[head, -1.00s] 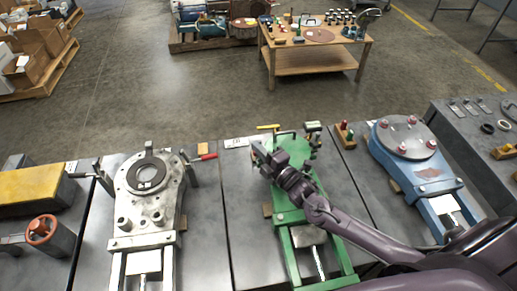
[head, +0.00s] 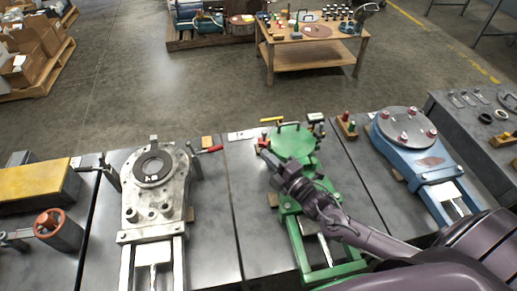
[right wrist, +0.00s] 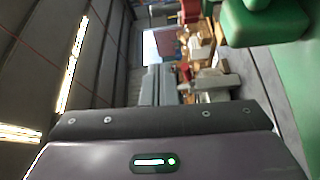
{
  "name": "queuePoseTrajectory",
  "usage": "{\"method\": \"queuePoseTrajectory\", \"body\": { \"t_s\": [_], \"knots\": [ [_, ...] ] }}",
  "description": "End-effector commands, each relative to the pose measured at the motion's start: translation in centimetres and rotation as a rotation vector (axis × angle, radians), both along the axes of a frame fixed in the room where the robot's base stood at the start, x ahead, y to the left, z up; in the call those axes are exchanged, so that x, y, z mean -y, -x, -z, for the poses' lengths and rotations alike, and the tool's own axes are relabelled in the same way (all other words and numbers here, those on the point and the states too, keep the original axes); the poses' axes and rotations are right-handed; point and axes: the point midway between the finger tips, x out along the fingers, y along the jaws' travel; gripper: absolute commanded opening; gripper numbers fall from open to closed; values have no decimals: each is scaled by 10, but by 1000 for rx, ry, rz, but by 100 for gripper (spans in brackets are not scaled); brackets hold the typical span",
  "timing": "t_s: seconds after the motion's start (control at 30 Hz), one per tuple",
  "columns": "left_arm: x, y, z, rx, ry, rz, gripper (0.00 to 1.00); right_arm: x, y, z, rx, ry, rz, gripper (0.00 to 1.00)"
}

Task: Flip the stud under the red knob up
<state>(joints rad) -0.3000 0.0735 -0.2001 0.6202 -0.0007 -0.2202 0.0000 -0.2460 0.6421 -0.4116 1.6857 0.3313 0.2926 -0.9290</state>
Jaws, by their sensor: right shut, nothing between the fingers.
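The green fixture (head: 293,143) stands on the middle bench, with a round top plate and a bar handle across it. A small red knob (head: 263,141) shows at the left edge of that plate; the stud under it is too small to make out. My right gripper (head: 266,156) is shut and empty, just in front of the red knob at the plate's left side; I cannot tell whether they touch. In the right wrist view a green part (right wrist: 265,22) of the fixture is close at the upper right. My left gripper is not in view.
A grey fixture (head: 143,205) stands left and a blue fixture (head: 412,150) right. A red-handled tool (head: 208,150) lies left. Bare bench (head: 235,185) lies left of the green fixture.

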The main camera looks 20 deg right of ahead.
Motion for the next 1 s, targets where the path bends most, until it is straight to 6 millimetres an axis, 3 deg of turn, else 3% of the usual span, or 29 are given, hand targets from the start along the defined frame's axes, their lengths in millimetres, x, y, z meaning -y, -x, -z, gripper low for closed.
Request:
{"method": "queuePoseTrajectory", "body": {
  "t_s": [0.1, 0.23, 0.8, 0.87, 1.0],
  "knots": [
    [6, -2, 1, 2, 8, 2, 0, 4, 16, 1, -3, 1, -1, 0],
    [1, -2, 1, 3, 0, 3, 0, 7, 24, 1, -1, 0, 0, 0],
    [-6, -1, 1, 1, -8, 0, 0, 7, 25, 0, 0, 0, -1, 0],
    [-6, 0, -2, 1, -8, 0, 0, 7, 25, -3, 0, 0, -1, 0],
    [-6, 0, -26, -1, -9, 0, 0, 7, 25, -27, 1, 0, -1, 0]
  ]
}}
